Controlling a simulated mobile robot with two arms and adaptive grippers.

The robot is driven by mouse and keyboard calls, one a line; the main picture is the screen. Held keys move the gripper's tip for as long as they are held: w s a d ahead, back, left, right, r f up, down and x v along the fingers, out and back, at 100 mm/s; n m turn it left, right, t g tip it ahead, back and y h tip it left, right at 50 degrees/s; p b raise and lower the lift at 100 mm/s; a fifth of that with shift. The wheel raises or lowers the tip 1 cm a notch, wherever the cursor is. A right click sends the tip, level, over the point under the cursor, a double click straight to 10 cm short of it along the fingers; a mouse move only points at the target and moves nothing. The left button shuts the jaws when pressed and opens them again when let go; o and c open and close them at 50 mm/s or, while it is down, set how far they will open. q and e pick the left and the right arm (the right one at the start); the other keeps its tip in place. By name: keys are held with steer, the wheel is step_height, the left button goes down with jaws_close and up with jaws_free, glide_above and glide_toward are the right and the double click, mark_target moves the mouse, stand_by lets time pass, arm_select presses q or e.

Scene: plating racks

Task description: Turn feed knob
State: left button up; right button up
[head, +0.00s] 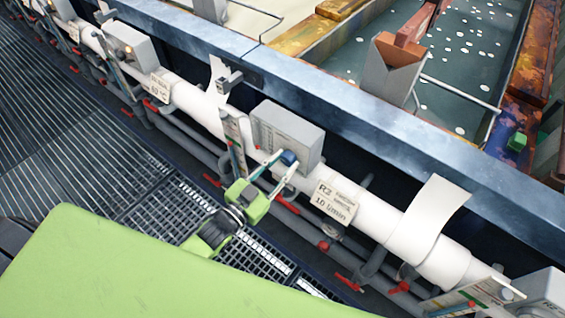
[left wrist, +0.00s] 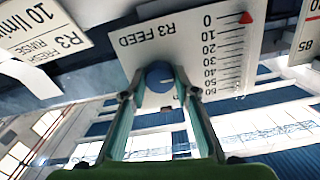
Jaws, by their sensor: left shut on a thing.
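The blue feed knob (head: 288,157) sticks out of the front of a grey box (head: 290,128) on the white pipe. My left gripper (head: 283,166) has its two fingers on either side of the knob and is shut on it. In the left wrist view the blue knob (left wrist: 160,75) sits between the fingertips. The grey plate (left wrist: 205,55) there reads "R3 FEED" and has a scale from 0 to 60. A red pointer (left wrist: 246,17) is at the 0 mark. My right gripper is not in view.
A white rinse label (head: 335,198) hangs on the pipe right of the box. Red-handled valves (head: 285,203) line lower grey pipes. A blue-grey tank rim (head: 375,110) runs behind, with liquid-filled tanks beyond. Slatted grating (head: 85,150) lies at left.

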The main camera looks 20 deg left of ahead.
arm_select(q)
steer(key=shift+m, duration=1.2)
steer(key=o, duration=1.1)
steer(key=v, duration=1.2)
